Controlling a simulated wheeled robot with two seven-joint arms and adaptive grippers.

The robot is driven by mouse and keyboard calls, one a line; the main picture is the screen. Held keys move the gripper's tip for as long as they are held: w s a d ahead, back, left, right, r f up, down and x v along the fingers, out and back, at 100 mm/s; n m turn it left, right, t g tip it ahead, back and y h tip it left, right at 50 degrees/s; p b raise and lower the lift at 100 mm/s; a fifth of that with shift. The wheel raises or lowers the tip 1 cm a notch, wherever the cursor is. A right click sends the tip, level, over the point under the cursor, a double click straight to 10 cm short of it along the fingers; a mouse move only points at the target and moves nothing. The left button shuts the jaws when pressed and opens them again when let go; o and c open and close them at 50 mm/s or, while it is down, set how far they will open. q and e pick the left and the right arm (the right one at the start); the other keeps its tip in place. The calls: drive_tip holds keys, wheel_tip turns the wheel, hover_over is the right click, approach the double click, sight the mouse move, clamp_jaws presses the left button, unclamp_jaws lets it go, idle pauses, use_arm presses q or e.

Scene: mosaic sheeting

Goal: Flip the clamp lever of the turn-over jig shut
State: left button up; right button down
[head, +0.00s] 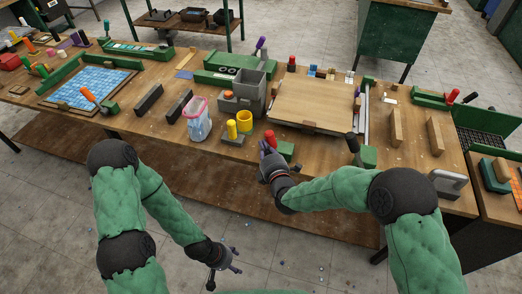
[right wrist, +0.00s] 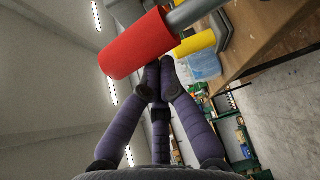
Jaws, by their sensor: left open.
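The turn-over jig appears to be the framed wooden board (head: 312,98) right of the bench's middle. A red-handled lever (head: 270,138) stands by a green block (head: 286,151) at its front left corner. In the right wrist view the red handle (right wrist: 137,46) on its grey rod crosses close in front of the fingertips. My right gripper (head: 264,146) is beside this handle; its purple fingers (right wrist: 162,75) are drawn together, with the handle not between them. Whether they touch it is unclear. My left gripper (head: 236,261) is open and empty, low in front of the bench.
A black-handled lever (head: 352,142) stands at the board's front right. Wooden blocks (head: 396,129) stand to the right. The floor around my left gripper is open.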

sight(275, 141)
drive_tip(key=d+m+t+b, duration=0.1)
drive_tip(key=b, duration=0.1)
drive_tip(key=s+d+m+t+b, duration=0.1)
drive_tip(key=d+b, duration=0.1)
drive_tip(key=b, duration=0.1)
drive_tip(key=d+m+b, duration=0.1)
drive_tip(key=m+b, duration=0.1)
drive_tip(key=shift+s+d+r+t+b, duration=0.15)
drive_tip(key=shift+r+t+b, duration=0.1)
drive_tip(key=shift+t+b, duration=0.15)
use_arm(q)
wheel_tip(275, 141, down, 11)
drive_tip(key=b, duration=0.2)
use_arm(e)
drive_tip(key=shift+s+d+r, duration=0.1)
drive_tip(key=shift+s+d, duration=0.1)
drive_tip(key=shift+d, duration=0.35)
drive_tip(key=shift+s+d, duration=0.15)
drive_tip(key=shift+d, duration=0.45)
